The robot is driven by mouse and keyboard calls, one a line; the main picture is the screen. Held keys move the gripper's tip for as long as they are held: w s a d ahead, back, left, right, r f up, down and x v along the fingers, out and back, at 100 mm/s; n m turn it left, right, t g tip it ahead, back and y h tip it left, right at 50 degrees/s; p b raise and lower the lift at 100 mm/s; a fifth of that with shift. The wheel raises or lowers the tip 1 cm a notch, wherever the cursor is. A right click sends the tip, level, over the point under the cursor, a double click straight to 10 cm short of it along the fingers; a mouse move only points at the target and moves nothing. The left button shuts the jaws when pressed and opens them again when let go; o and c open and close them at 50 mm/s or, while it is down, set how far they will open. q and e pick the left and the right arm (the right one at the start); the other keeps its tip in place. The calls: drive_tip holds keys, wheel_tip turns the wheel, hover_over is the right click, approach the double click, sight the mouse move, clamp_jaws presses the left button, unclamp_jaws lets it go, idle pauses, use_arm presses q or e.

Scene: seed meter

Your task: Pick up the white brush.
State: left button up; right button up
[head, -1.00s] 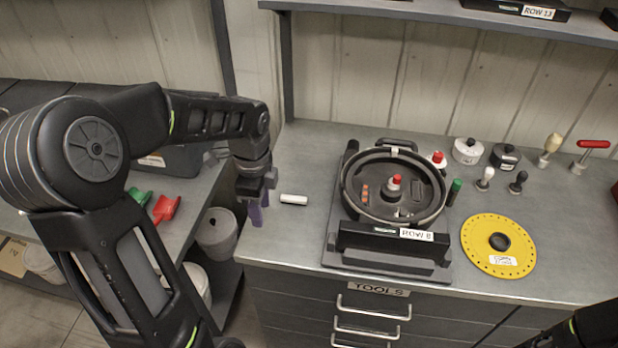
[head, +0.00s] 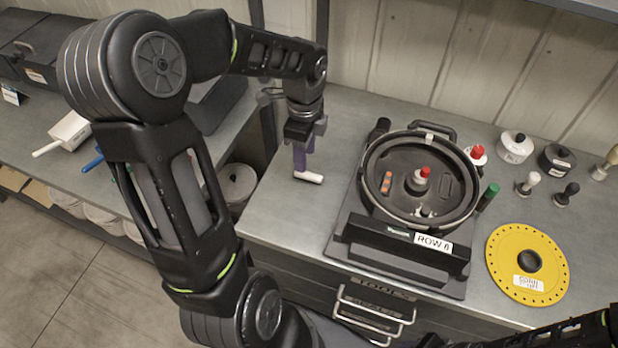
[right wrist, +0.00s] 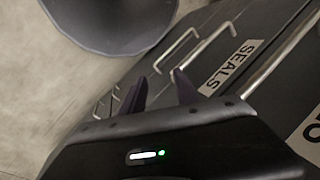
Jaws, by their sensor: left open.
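A short white rod (head: 309,177), which I take to be the white brush, lies flat on the grey counter, left of the round black seed meter. Bristles cannot be made out. My left gripper (head: 304,162) points down right at it, its purple fingers open. The fingers overlap the rod's left part in the head view, and I cannot tell whether they touch it. My right gripper (right wrist: 160,90) is open and empty in the right wrist view, in front of the drawer fronts.
White and black knobs (head: 529,183) stand behind the disc. A gap separates this counter from the left bench (head: 110,190). Drawer handles (right wrist: 178,48) stick out near my right gripper.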

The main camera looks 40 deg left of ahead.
sight(308, 177)
use_arm(q)
drive_tip(key=shift+f, duration=0.45)
use_arm(e)
drive_tip(key=shift+f, duration=0.35)
use_arm(q)
wheel_tip(308, 177, down, 5)
drive_tip(key=b, duration=0.4)
drive_tip(key=shift+a+f, duration=0.1)
drive_tip(key=shift+f, duration=0.05)
use_arm(e)
drive_tip(key=x, duration=0.3)
drive_tip(key=shift+w+d+f, duration=0.15)
drive_tip(key=shift+d+f, duration=0.1)
drive_tip(key=shift+f, duration=0.3)
use_arm(q)
drive_tip(key=shift+s, duration=0.1)
drive_tip(key=shift+c, duration=0.2)
clamp_jaws()
